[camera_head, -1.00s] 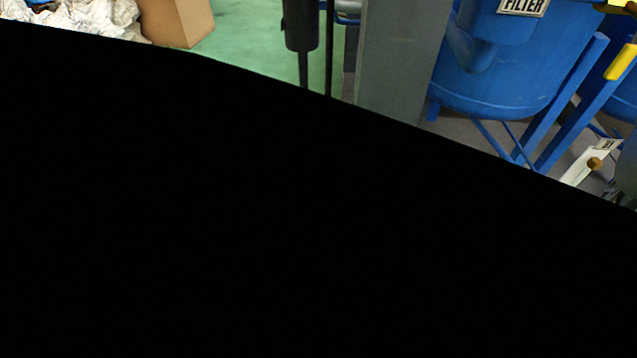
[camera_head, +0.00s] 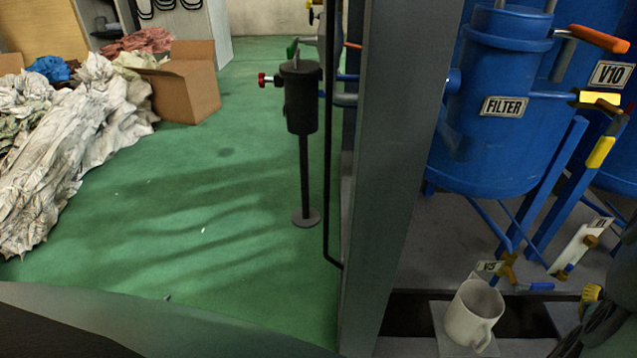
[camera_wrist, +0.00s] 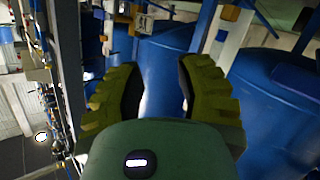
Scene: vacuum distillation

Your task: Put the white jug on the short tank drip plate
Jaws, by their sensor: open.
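A white jug (camera_head: 469,318), mug-like with its handle toward the lower right, stands upright at the lower right of the head view. It sits on a small pale square plate (camera_head: 437,318) over a dark trough; I cannot tell whether this is the short tank's drip plate. My gripper (camera_wrist: 156,78) shows in the wrist view with its two greenish, ridged fingers spread apart. Nothing is between them; a blue tank (camera_wrist: 163,80) is behind. The jug is not visible in the wrist view.
A grey post (camera_head: 385,150) stands left of the blue filter tank (camera_head: 485,150). A valve with orange and blue parts (camera_head: 510,270) is just behind the jug. A black stand (camera_head: 302,100), a cardboard box (camera_head: 187,85) and crumpled sheets (camera_head: 70,150) stand left; green floor between is clear.

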